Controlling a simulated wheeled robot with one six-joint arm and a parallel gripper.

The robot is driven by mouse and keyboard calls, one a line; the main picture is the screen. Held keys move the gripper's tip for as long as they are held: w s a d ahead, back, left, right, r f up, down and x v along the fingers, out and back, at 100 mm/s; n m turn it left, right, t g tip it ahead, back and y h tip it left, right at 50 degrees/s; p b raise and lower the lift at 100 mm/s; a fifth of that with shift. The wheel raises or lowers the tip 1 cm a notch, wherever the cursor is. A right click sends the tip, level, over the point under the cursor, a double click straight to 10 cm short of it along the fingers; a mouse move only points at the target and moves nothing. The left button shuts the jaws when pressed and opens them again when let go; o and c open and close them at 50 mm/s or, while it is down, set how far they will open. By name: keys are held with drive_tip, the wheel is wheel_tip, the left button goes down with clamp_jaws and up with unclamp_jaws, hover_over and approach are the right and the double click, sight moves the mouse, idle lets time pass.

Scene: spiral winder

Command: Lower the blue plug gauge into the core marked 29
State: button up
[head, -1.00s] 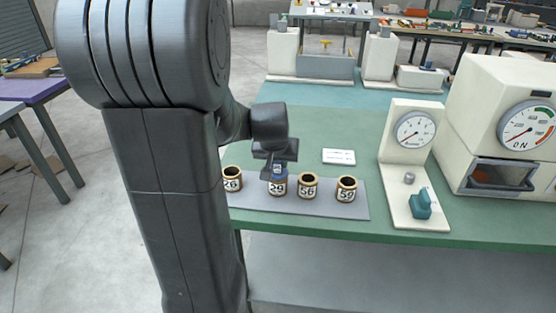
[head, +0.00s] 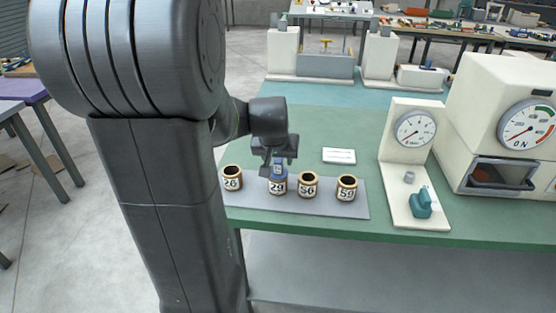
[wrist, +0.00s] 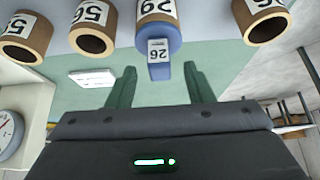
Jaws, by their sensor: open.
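The blue plug gauge (head: 278,172) stands upright in the mouth of the core marked 29 (head: 277,188). In the wrist view the blue collar of the gauge (wrist: 164,38) covers the end of that core (wrist: 155,9), and its handle with a white number tag points toward my gripper. My gripper (head: 276,160) is open just above the gauge. In the wrist view its two fingers (wrist: 158,72) are spread on either side of the handle's line, with the handle end free near the tips. The part of the gauge inside the core is hidden.
The cores marked 26 (head: 232,179), 56 (head: 308,186) and 59 (head: 346,189) stand open in the same row on a grey mat (head: 325,208). A white card (head: 339,156), a dial stand (head: 416,132) and a cream machine (head: 490,85) stand on the green bench.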

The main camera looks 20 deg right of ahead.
drive_tip(key=v, duration=1.2)
drive_tip(key=shift+f, duration=0.1)
drive_tip(key=x, duration=1.3)
drive_tip(key=shift+w+f, duration=0.15)
drive_tip(key=shift+f, duration=0.1)
drive_tip(key=shift+d+r+p, duration=0.1)
drive_tip(key=shift+r+p, duration=0.5)
drive_tip(key=shift+r, duration=0.1)
drive_tip(key=shift+f, duration=0.1)
